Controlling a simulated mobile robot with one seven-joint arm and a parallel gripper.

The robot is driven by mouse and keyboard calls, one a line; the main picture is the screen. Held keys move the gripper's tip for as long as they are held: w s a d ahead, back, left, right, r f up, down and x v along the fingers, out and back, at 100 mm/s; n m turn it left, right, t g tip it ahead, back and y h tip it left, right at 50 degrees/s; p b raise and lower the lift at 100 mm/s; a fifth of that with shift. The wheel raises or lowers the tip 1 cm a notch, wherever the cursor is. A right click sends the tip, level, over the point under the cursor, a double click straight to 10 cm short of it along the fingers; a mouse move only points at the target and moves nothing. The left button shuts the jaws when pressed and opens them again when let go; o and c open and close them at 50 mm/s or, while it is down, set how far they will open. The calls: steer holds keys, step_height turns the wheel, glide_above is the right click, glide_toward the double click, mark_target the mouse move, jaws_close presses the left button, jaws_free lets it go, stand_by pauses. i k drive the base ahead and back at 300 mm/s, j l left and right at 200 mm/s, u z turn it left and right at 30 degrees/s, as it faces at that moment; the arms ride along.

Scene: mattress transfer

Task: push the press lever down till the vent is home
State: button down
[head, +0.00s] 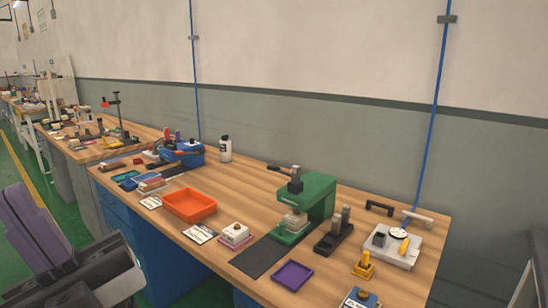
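A green bench press (319,197) stands on the wooden workbench, right of centre. Its black press lever (279,171) sticks out to the left from the top of the press, roughly level. A dark grey ram block (295,187) sits below the lever. A pale block-like part (295,221) rests on the press base under the ram. The vent is too small to make out there. Parts of my arm show at the lower left, well away from the press. My gripper is not in view.
A dark mat (258,258) lies before the press, with a purple tray (293,275) at its right. A black fixture (334,236) stands close right of the press. An orange tray (189,205) and white bottle (225,149) are farther left. The wall is behind.

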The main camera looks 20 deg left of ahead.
mark_target(273, 168)
steer(key=i+j+z, duration=0.15)
steer(key=j, duration=0.5)
steer(key=j+z, duration=0.15)
steer(key=j, duration=0.55)
steer(key=j+z, duration=0.1)
steer(key=j, duration=0.6)
steer(key=j+z, duration=0.15)
steer(key=j, duration=0.5)
steer(key=j+z, duration=0.15)
steer(key=j, duration=0.55)
steer(key=k+j+z, duration=0.15)
steer(key=j, duration=0.55)
steer(key=j+z, duration=0.1)
steer(key=j, duration=0.55)
steer(key=k, duration=0.05)
